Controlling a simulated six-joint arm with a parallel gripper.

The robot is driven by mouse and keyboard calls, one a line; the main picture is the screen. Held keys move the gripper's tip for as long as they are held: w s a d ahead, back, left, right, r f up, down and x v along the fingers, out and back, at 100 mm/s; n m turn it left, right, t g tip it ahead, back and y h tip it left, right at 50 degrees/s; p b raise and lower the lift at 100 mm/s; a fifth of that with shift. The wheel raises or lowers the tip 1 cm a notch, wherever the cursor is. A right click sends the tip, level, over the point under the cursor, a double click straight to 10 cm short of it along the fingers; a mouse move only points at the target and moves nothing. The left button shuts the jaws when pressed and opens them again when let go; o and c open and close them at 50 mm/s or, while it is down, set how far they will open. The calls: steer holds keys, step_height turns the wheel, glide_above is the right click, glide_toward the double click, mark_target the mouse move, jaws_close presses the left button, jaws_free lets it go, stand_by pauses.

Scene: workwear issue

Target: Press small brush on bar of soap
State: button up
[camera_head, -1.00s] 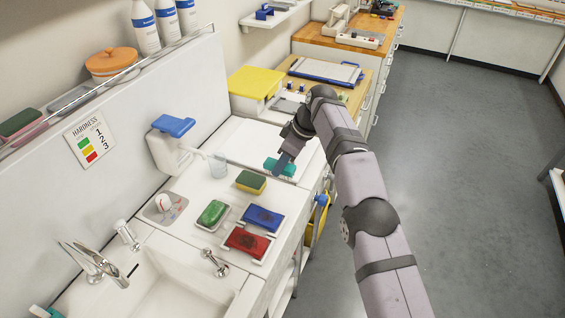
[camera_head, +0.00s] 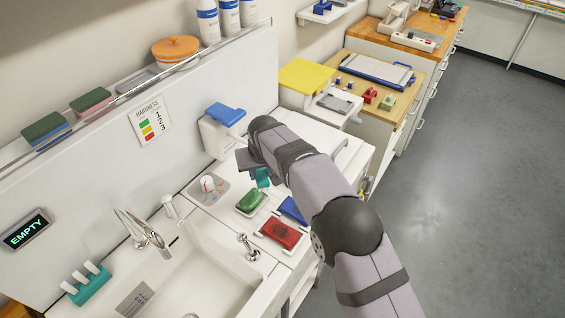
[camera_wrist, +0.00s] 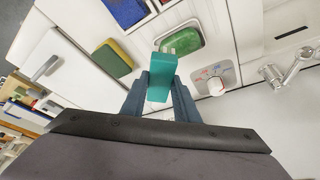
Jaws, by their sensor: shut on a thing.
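A green bar of soap (camera_head: 251,200) lies in a pale dish beside the sink. It also shows in the wrist view (camera_wrist: 184,41), partly covered by the brush. A small teal brush (camera_wrist: 162,78) is held between the two dark fingers of my gripper (camera_wrist: 160,92). The brush's pale bristle end points toward the soap and overlaps its lower left edge in the wrist view. I cannot tell whether they touch. In the head view the brush (camera_head: 262,177) shows just behind the soap, and my wrist hides most of the fingers.
A red block (camera_head: 281,233) and a blue block (camera_head: 293,209) sit right of the soap. A yellow-green sponge (camera_wrist: 113,58) lies nearby. The sink tap (camera_head: 143,230), a small knob (camera_head: 248,246) and a dispenser with a blue top (camera_head: 225,115) stand around.

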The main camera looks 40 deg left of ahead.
steer(key=s+a, duration=0.1)
steer(key=s+a+m, duration=0.1)
steer(key=s, duration=0.1)
steer(key=shift+r, duration=0.15)
steer(key=shift+f+b, duration=1.75)
steer(key=shift+f, duration=1.25)
steer(key=shift+f+b, duration=0.3)
steer(key=shift+f, duration=0.25)
steer(key=shift+r, duration=0.1)
step_height(320, 180, up, 7)
steer(key=p, duration=0.4)
steer(key=shift+p, duration=0.3)
